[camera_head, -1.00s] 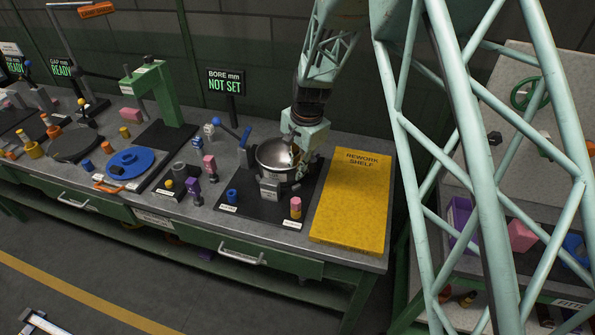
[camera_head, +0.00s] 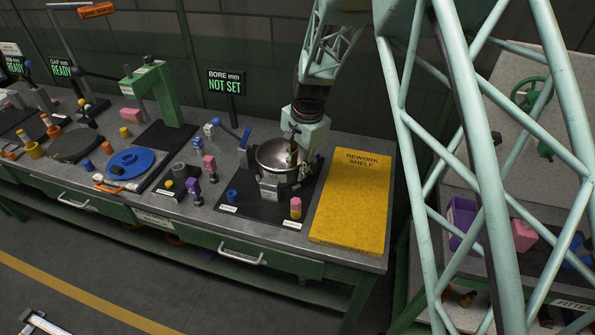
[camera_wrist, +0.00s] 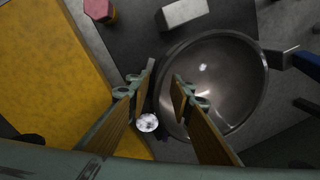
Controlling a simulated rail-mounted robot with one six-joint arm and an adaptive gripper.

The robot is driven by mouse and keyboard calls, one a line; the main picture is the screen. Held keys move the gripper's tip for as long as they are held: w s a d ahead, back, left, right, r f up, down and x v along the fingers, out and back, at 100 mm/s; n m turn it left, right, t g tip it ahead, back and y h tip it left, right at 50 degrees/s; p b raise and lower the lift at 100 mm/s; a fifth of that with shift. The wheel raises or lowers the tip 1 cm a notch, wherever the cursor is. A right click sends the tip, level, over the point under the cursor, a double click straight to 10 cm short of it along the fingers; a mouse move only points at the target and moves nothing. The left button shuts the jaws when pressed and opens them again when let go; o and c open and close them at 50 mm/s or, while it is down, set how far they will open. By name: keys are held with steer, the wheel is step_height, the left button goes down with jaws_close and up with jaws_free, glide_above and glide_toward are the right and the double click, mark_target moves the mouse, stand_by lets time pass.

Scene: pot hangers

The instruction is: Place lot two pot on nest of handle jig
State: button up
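A steel pot, bowl-like and open-topped (camera_head: 270,155), stands on the dark base plate (camera_head: 255,208) of a jig with a grey block (camera_head: 269,188) in front and a blue lever (camera_head: 231,130) at its left. Whatever lies under the pot is hidden. My gripper (camera_head: 293,152) is at the pot's right side, pointing down. In the wrist view, my gripper's fingertips (camera_wrist: 163,75) are apart, one outside and one inside the rim of the pot (camera_wrist: 225,85). A gap shows between the fingers; I cannot tell whether either touches the wall.
A yellow rework shelf (camera_head: 350,205) lies right of the jig. A pink-topped peg (camera_head: 295,207) and a blue part (camera_head: 231,196) stand on the plate's front. A sign (camera_head: 226,82) reads "BORE mm NOT SET". Several small parts and a blue disc (camera_head: 130,162) crowd the bench leftward.

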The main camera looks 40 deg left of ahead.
step_height(320, 180, up, 11)
steer(key=d+p, duration=0.1)
steer(key=shift+s+d, duration=0.15)
steer(key=shift+d, duration=0.2)
stand_by(0.9)
steer(key=w+d+r+t, duration=0.1)
steer(key=w+d+r, duration=0.3)
steer(key=d+r, duration=0.5)
steer(key=w+d+r, duration=0.4)
steer(key=d+r, duration=0.1)
steer(key=d, duration=0.7)
steer(key=s+d+r+t, duration=0.1)
steer(key=d+r, duration=0.4)
steer(key=d, duration=0.6)
steer(key=s+d+r+t, duration=0.1)
steer(key=s+d+r, duration=0.1)
steer(key=d+r, duration=0.6)
steer(key=s+d+r+n, duration=0.1)
steer(key=s+d+r, duration=0.3)
steer(key=s+d, duration=1.05)
steer(key=s+d+f+h, duration=0.1)
steer(key=s+d, duration=0.4)
steer(key=s, duration=0.5)
steer(key=s+d+f, duration=0.1)
steer(key=s+d, duration=0.4)
steer(key=s, duration=0.6)
steer(key=shift+s+d+n+t+h, duration=0.2)
steer(key=shift+s+n+t+h, duration=0.1)
steer(key=shift+n+h, duration=0.1)
